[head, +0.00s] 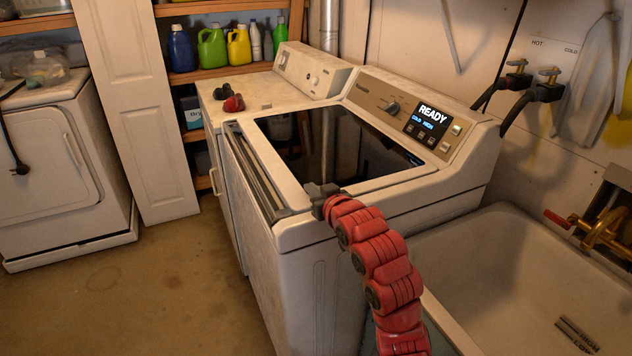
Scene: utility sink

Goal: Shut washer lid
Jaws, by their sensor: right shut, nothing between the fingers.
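The washer (318,270) is a white top-loader in the middle of the head view. Its lid (340,150), a dark glass panel in a pale frame, lies about level over the top. A dark, ridged strip (258,178) runs along the washer's front edge; I cannot tell whether a small gap is left under the lid. My right gripper (322,195), on a red segmented arm, is shut and empty at the top's near front corner, at the end of this strip. I cannot tell whether it touches. My left gripper is out of view.
The control panel (420,112) reads READY. A second white machine (250,92) stands beyond the washer, with a red-and-black object (233,103) on top. A utility sink (500,265) with a brass faucet (602,232) is at right. The floor (150,290) in front is clear.

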